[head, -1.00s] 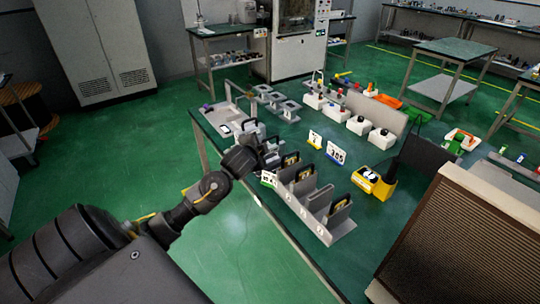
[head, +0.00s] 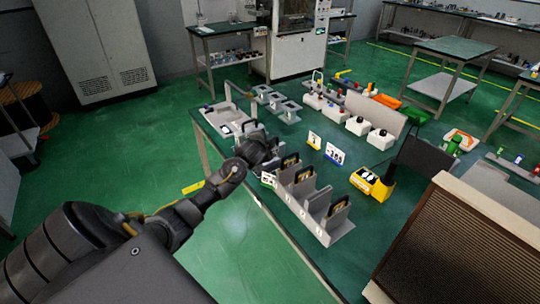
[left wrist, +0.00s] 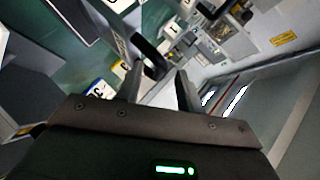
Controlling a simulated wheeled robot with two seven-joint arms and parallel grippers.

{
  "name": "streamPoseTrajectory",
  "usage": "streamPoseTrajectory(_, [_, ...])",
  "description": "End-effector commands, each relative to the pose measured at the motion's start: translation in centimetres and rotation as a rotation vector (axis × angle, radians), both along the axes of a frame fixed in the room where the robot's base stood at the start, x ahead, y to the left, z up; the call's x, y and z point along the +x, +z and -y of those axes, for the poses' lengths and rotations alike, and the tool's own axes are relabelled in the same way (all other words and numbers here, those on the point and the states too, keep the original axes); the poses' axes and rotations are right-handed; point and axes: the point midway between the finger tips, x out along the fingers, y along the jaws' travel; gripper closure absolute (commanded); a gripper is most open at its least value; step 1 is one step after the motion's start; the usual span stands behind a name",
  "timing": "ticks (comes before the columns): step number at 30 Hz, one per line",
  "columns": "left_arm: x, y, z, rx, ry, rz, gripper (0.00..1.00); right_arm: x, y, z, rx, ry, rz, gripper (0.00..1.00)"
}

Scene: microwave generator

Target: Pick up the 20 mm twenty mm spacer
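A light grey slotted rack (head: 314,222) with numbered front faces stands along the near table edge. Several dark-framed spacers with yellowish faces (head: 290,161) stand upright in its slots; their sizes are too small to read, so I cannot tell which is the 20 mm one. My left gripper (head: 268,158) is at the rack's far left end, partly hidden by its own wrist. In the left wrist view its two dark fingers (left wrist: 160,88) are apart, with no object clearly held. A black loop-shaped piece (left wrist: 150,58) shows just beyond the fingertips. My right gripper is out of view.
Yellow (head: 314,139) and blue (head: 334,153) number cards stand behind the rack. A yellow device (head: 373,184) sits right of it. Table between the cards and yellow device is clear.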

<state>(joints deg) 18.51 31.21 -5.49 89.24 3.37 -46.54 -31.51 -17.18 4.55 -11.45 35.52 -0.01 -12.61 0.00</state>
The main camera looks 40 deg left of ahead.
Motion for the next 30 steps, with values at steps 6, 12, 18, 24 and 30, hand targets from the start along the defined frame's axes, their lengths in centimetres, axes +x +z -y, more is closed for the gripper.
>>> streamPoseTrajectory(6, [0.26,-0.16,-0.07,0.001,-0.001,0.000,0.63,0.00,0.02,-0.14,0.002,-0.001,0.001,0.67])
streamPoseTrajectory(12, [0.25,-0.15,-0.06,0.001,-0.001,0.000,0.81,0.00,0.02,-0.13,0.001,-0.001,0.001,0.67])
streamPoseTrajectory(18, [0.23,-0.15,-0.07,0.001,-0.001,0.000,1.00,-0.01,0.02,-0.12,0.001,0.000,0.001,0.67])
streamPoseTrajectory(24, [0.22,-0.15,-0.08,0.001,0.000,0.000,1.00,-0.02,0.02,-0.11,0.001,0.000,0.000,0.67])
streamPoseTrajectory(30, [0.21,-0.16,-0.09,0.001,0.000,0.000,1.00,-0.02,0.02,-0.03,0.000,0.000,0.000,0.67])
